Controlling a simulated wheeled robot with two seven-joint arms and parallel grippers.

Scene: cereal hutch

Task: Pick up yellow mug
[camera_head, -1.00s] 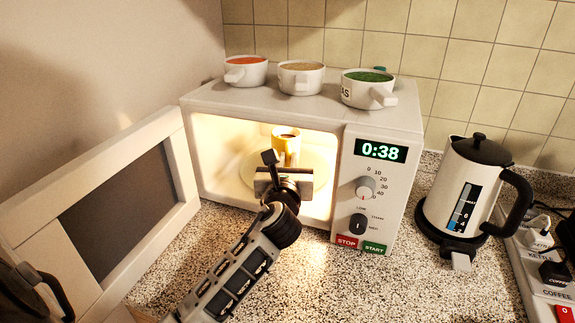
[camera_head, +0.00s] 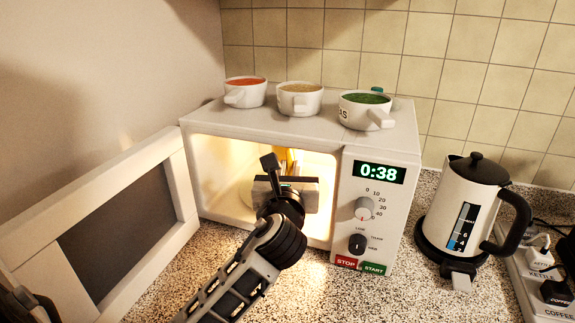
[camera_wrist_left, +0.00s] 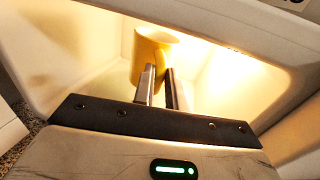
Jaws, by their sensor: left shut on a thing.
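The yellow mug (camera_head: 288,158) stands inside the lit microwave, mostly hidden behind my left gripper in the head view. In the left wrist view the mug (camera_wrist_left: 154,50) shows upright, with its handle towards the gripper. My left gripper (camera_wrist_left: 160,82) reaches into the open microwave, and its two fingers are shut on the mug at its handle side. In the head view the left gripper (camera_head: 286,180) covers the lower part of the mug. My right gripper is not in view.
The microwave (camera_head: 380,220) has its door (camera_head: 115,215) swung open to the left. Three bowls, red (camera_head: 245,93), tan (camera_head: 299,101) and green (camera_head: 366,110), stand on top. A kettle (camera_head: 470,205) and a switch panel (camera_head: 535,265) are to the right.

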